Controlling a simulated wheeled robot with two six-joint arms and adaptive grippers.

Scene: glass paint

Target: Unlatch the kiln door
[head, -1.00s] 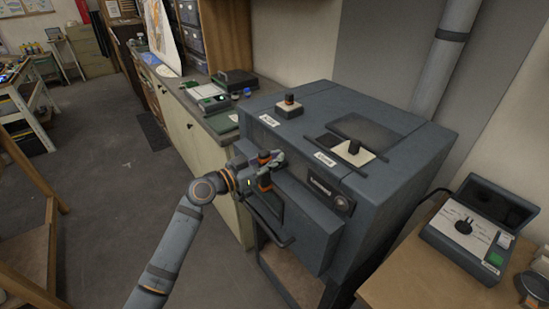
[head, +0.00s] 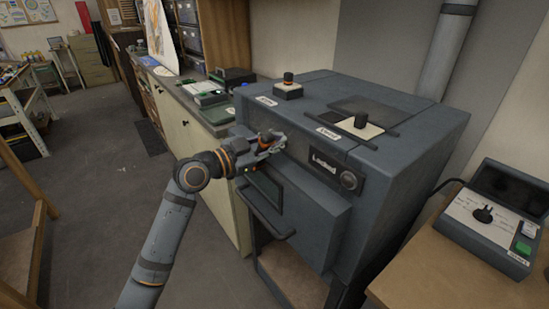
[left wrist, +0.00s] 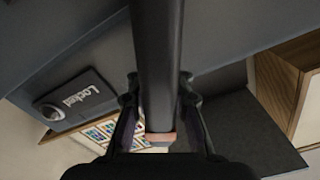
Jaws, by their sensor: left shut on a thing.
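The kiln (head: 385,165) is a large dark grey box on a stand. Its front door (head: 305,220) appears closed, with a dark window and a bar handle (head: 268,215). A plate on the kiln front reads "Locked" (head: 324,163), and it also shows in the left wrist view (left wrist: 78,98). My left gripper (head: 272,143) is at the upper left of the kiln front. It is shut on a dark latch lever (left wrist: 158,60), a bar with a copper-coloured end that runs between the fingers in the left wrist view. My right gripper is out of view.
A control box (head: 490,220) sits on a wooden table (head: 425,270) at the right. A counter (head: 215,115) with small devices runs behind my left gripper.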

